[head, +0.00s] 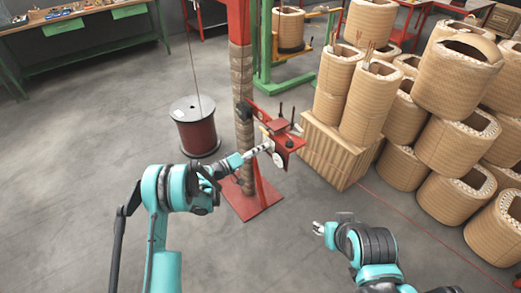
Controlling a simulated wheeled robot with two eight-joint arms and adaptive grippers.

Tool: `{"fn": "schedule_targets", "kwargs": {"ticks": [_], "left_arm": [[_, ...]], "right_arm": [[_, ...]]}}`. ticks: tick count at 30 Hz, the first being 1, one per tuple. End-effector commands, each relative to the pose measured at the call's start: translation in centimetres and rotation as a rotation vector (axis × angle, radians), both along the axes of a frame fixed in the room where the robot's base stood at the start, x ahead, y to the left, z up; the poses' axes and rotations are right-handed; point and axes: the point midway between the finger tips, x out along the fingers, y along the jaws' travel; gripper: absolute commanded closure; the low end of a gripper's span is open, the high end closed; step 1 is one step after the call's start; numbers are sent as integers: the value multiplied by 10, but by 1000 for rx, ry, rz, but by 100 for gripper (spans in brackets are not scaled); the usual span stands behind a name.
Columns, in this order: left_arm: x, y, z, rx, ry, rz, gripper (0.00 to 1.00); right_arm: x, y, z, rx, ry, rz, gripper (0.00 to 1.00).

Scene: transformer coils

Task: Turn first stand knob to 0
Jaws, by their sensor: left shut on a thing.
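A red stand (246,195) with a post wrapped in tan material stands at the middle, its square base on the floor. A red control box (291,146) is fixed to the post's right side. A small pale round knob (278,160) shows on the box's near face. My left gripper (268,147) reaches to the box and is shut on a small part there, probably a knob; its fingertips hide most of it, and no dial marking can be read. My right gripper (318,228) is over the floor to the right, apart from the stand; its fingers are too small to judge.
A dark red wire spool (195,128) stands on the floor left of the post. Several tan coils (370,100) are stacked at the right, some on a wooden crate (332,152). A green stand (264,65) and a workbench (85,30) are behind. The front-left floor is clear.

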Motion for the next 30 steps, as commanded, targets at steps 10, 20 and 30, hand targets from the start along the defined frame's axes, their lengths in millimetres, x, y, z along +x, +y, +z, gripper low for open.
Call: {"fn": "schedule_targets", "kwargs": {"ticks": [10,20,30], "left_arm": [[0,0,0,-180,250,0,100],[0,0,0,-302,418,0,100],[0,0,0,-352,486,0,100]], "right_arm": [[0,0,0,0,0,0,60],[0,0,0,0,0,0,60],[0,0,0,0,0,0,60]]}}
